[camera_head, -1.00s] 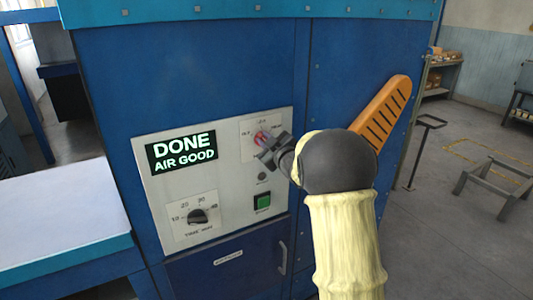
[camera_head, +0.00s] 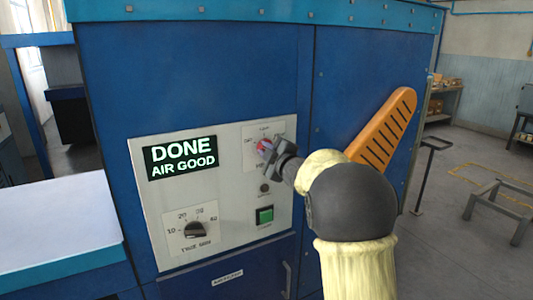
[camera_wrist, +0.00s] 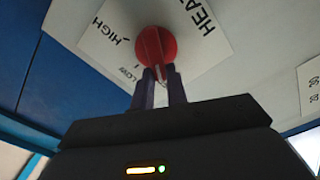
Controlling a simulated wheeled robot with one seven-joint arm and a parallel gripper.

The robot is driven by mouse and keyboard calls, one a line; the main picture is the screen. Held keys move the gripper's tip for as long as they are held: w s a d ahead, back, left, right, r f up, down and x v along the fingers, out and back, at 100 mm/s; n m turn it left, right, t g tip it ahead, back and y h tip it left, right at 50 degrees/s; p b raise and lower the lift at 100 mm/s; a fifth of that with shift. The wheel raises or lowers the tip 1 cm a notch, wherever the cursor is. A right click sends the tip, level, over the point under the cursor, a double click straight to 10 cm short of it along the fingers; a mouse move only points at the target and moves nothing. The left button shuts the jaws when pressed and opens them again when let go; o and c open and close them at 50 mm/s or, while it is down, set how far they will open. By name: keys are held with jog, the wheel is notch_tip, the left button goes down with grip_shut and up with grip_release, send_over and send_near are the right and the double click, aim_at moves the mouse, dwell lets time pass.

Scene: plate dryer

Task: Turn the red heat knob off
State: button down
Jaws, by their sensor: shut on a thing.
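The red heat knob (camera_wrist: 155,46) is round and sits on a white plate marked HEAT, HIGH and LOW in the wrist view. In the head view the knob (camera_head: 262,145) is a small red spot at the upper right of the control panel, partly hidden by my gripper. My gripper (camera_wrist: 158,78) is shut on the knob's near edge, its two dark fingers close together. It also shows in the head view (camera_head: 267,149), reaching in from the right. The fingers hide part of the knob, so its exact setting cannot be read.
The light panel (camera_head: 222,238) also carries a lit display (camera_head: 181,158) reading DONE AIR GOOD, a black timer knob (camera_head: 195,229) and a green button (camera_head: 265,215). An orange slotted handle (camera_head: 384,130) stands to the right, behind my arm. A white-topped table (camera_head: 60,226) is at left.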

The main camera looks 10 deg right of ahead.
jog(key=c, duration=1.4)
grip_release()
jog(key=b+v, duration=0.3)
jog(key=v, duration=1.4)
jog(key=shift+s+b, duration=0.2)
jog(key=shift+b, duration=0.1)
